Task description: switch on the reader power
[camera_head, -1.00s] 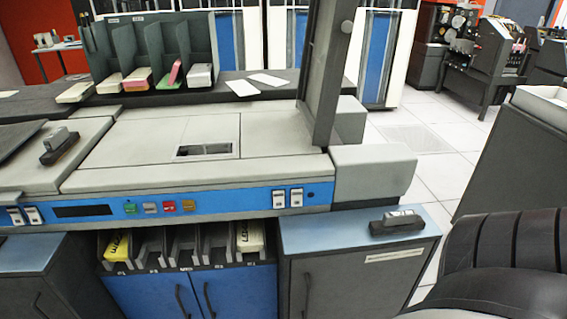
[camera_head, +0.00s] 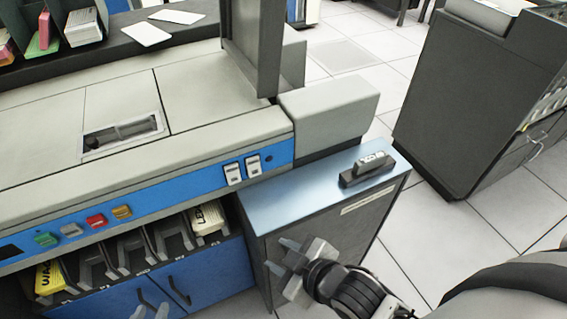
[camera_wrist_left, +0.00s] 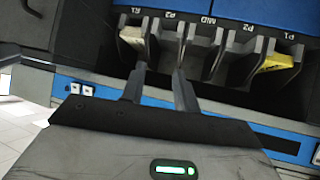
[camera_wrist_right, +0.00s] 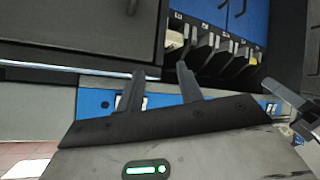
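Two white rocker switches (camera_head: 243,169) sit at the right end of the reader's blue front panel (camera_head: 195,188); I cannot read their labels. They also show in the left wrist view (camera_wrist_left: 81,89), beside the left fingers, and partly behind the right fingers in the right wrist view. My right gripper (camera_head: 280,256) is below and right of the switches, in front of the grey cabinet. Its fingers are apart and empty in the right wrist view (camera_wrist_right: 160,70). My left gripper (camera_head: 151,311) barely shows at the bottom edge; its fingers are apart and empty in the left wrist view (camera_wrist_left: 159,68).
Coloured buttons (camera_head: 96,221) line the panel to the left. Card slots with a yellow deck (camera_head: 49,275) and a cream deck (camera_head: 208,218) lie below. A black-and-white block (camera_head: 367,168) rests on the cabinet's blue top (camera_head: 300,192).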

